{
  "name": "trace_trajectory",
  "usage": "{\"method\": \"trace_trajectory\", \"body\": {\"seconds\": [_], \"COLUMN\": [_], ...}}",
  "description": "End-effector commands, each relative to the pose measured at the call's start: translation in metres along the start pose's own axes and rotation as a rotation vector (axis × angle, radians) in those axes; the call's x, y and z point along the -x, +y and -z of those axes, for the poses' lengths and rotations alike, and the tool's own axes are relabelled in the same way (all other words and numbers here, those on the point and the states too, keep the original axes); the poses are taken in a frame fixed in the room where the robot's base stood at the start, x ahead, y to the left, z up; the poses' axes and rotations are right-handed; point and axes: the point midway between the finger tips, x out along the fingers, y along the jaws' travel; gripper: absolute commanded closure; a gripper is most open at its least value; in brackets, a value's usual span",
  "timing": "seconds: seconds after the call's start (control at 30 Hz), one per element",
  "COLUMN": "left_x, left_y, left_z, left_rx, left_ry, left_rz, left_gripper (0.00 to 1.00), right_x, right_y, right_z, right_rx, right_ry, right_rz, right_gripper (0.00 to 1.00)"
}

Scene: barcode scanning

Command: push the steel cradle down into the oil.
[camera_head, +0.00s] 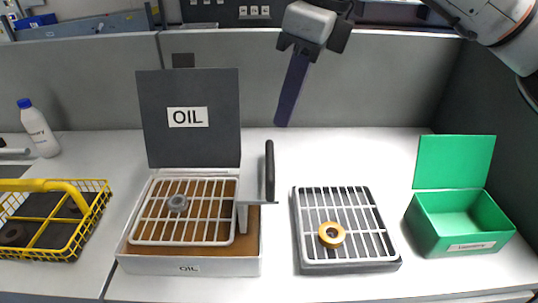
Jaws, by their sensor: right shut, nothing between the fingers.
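The steel cradle (148,222) is a pale wire grid over the brown oil in the open white oil box (190,264). A grey ring (178,203) lies on its bars. A bracket on its right side carries an upright black handle (269,172). Brown oil shows between and around the bars; I cannot tell how deep the cradle sits. My right gripper (281,122) is shut and empty, its dark fingers pointing down, above and behind the handle and apart from it. My left gripper is out of view.
The box's dark lid (190,88) stands open behind it. To the right are a drain rack (375,240) with a brass ring (332,234) and an open green box (427,235). A yellow basket (100,205) and white bottle (38,130) are left. Grey partitions stand behind.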

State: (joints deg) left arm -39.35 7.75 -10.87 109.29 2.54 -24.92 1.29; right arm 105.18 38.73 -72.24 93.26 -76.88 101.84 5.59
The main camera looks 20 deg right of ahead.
Motion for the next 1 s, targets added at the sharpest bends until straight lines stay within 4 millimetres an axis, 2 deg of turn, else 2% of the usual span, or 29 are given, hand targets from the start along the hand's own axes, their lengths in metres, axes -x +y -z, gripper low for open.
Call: {"method": "trace_trajectory", "body": {"seconds": [0.27, 0.73, 1.0], "left_x": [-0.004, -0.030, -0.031], "left_y": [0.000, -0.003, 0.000], "left_z": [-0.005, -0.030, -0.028], "left_rx": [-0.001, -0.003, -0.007], "left_ry": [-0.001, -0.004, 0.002], "left_rz": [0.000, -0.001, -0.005], "left_gripper": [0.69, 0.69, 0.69], "right_x": [-0.009, -0.063, -0.071], "right_y": [0.001, 0.001, 0.001], "right_z": [0.000, 0.001, -0.001], "right_rx": [0.001, 0.002, 0.002], "right_ry": [0.000, -0.001, -0.002], "right_rz": [-0.002, -0.003, -0.003], "right_gripper": [1.00, 1.00, 1.00]}}
